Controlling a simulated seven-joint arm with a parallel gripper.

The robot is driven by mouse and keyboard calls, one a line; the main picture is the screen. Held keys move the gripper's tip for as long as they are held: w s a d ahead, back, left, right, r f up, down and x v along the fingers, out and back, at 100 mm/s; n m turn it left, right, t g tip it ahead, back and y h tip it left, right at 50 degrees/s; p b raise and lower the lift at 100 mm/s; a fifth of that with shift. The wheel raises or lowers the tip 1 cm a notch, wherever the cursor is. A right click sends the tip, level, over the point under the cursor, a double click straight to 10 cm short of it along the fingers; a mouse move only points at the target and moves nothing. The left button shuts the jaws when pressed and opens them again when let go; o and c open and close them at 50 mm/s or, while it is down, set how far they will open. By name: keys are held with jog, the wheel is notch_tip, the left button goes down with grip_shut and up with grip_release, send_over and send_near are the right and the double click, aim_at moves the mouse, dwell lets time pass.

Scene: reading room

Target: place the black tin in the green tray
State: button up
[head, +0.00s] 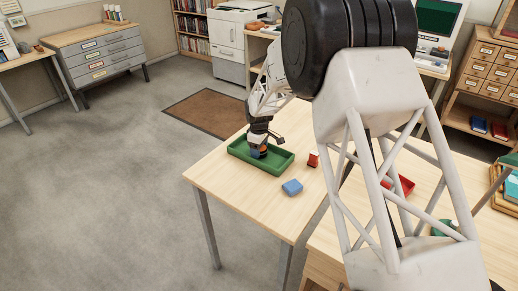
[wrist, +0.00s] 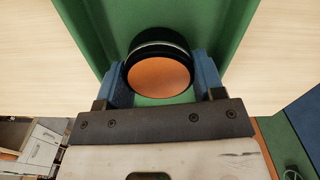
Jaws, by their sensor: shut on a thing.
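The black tin (wrist: 158,68) has a round orange face and a pale ring near its rim. My gripper (wrist: 160,82) is shut on it, with a blue finger on each side. The green tray (wrist: 218,22) lies below and around the tin in the wrist view. In the head view, the green tray (head: 279,164) stands on the pale wooden table, and my gripper (head: 259,152) is down over its middle. The tin is mostly hidden there by the fingers. I cannot tell whether it touches the tray floor.
Bare table (head: 240,195) lies front left.

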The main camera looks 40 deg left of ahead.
jog(key=shift+f, duration=0.15)
jog(key=o, duration=0.7)
notch_tip(320, 180, up, 12)
jog(key=shift+r, duration=0.2)
jog(key=shift+d, duration=0.1)
dwell(1.0)
